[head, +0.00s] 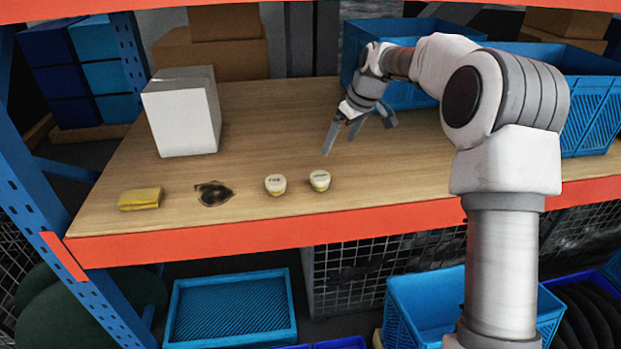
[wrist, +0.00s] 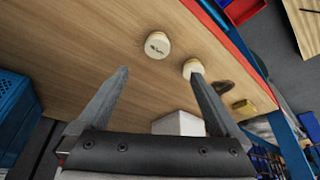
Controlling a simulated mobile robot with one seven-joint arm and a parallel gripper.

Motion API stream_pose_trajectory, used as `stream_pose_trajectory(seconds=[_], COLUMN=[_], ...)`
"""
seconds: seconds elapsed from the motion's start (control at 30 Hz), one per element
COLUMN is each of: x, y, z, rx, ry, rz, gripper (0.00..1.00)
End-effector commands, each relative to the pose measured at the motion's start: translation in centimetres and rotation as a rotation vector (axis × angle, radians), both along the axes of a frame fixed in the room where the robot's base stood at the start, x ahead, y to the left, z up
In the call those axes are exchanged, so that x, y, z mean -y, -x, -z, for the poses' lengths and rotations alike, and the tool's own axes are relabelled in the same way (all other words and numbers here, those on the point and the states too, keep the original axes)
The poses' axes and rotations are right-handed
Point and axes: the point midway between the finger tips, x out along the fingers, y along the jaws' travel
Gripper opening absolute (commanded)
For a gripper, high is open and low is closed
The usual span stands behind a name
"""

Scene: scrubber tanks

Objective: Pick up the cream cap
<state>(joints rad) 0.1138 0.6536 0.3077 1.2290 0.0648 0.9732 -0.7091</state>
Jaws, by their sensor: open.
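Two cream caps with dark lettering, too small to read, stand on the wooden shelf near its front edge. The right cap (head: 320,180) is nearer my gripper (head: 340,145), which is above the shelf, behind and slightly right of it. The left cap (head: 275,185) stands a little to its left. In the wrist view my gripper (wrist: 160,76) is open and empty. The right cap (wrist: 157,44) appears beyond the gap between the fingertips. The left cap (wrist: 191,67) is partly hidden by the right-hand finger.
Blue crates (head: 400,92) stand at the back right. The orange front beam (head: 290,236) edges the shelf. The wood around the caps is clear.

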Motion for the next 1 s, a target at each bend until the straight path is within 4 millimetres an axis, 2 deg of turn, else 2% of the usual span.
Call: stream_pose_trajectory(seconds=[0.17, 0.6, 0.7, 1.0], x=[-0.4, -2.8, -3.1, -3.7], y=[-0.7, -3.1, -3.5, -4.3], z=[1.5, 9.8, 10.9, 12.7], rx=[-0.004, -0.003, -0.002, -0.001], ry=[-0.006, -0.005, -0.005, -0.004], rz=[-0.007, -0.007, -0.006, -0.006], gripper=[1.00, 1.00, 1.00, 1.00])
